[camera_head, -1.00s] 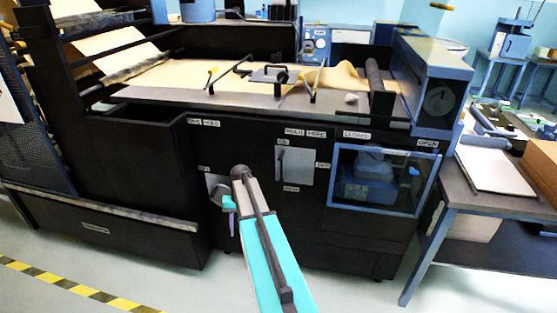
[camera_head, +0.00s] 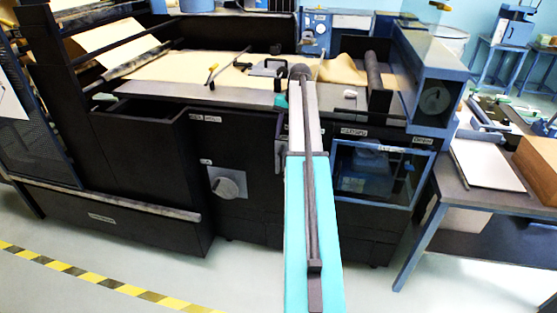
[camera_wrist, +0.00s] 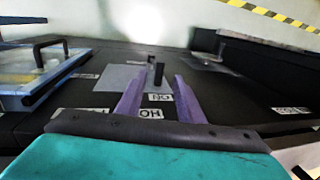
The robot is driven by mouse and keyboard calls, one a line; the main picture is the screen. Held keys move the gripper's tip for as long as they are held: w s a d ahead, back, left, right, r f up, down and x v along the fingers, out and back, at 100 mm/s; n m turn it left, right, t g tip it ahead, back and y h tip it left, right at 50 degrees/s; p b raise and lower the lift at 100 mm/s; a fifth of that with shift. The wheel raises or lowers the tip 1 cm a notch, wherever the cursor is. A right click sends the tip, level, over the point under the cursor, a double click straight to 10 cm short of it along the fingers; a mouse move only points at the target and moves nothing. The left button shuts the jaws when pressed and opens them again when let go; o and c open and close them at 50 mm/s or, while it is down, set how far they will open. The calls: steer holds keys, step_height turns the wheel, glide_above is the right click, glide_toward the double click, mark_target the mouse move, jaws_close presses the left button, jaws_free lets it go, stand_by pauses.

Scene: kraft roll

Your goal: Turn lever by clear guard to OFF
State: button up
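The lever (camera_wrist: 158,73) is a dark upright handle on a grey plate (camera_wrist: 117,76), seen upside down in the wrist view. Its tip is near the ON label (camera_wrist: 160,97). A small label (camera_wrist: 85,76), too small to read, sits by the plate on the guard's side. My gripper (camera_wrist: 158,80) is open. Its two purple fingers stand either side of the lever, with visible gaps; I cannot tell how deep they reach around it. The clear guard (camera_head: 375,175) is a blue-framed window right of the plate; it shows at left in the wrist view (camera_wrist: 45,75). My arm hides most of the plate in the head view.
A round knob on a grey plate (camera_head: 228,183) is left of the lever. The machine's top edge (camera_head: 200,97) lies above, with brown paper (camera_head: 215,72) on its bed. A side table (camera_head: 475,185) stands at right. Floor in front is clear.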

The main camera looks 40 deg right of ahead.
mark_target(281, 163)
steer(key=shift+f, duration=0.1)
steer(key=shift+w+a+f+p, duration=0.25)
steer(key=shift+w+f+p, duration=0.15)
steer(key=shift+f, duration=1.85)
steer(key=shift+w+a+f+p, duration=0.25)
steer(key=shift+w+f, duration=0.15)
steer(key=shift+f, duration=1.85)
steer(key=shift+w+a+f+p, duration=0.25)
steer(key=shift+w+f+p, duration=0.15)
steer(key=shift+f, duration=1.85)
steer(key=shift+c, duration=0.3)
jaws_close()
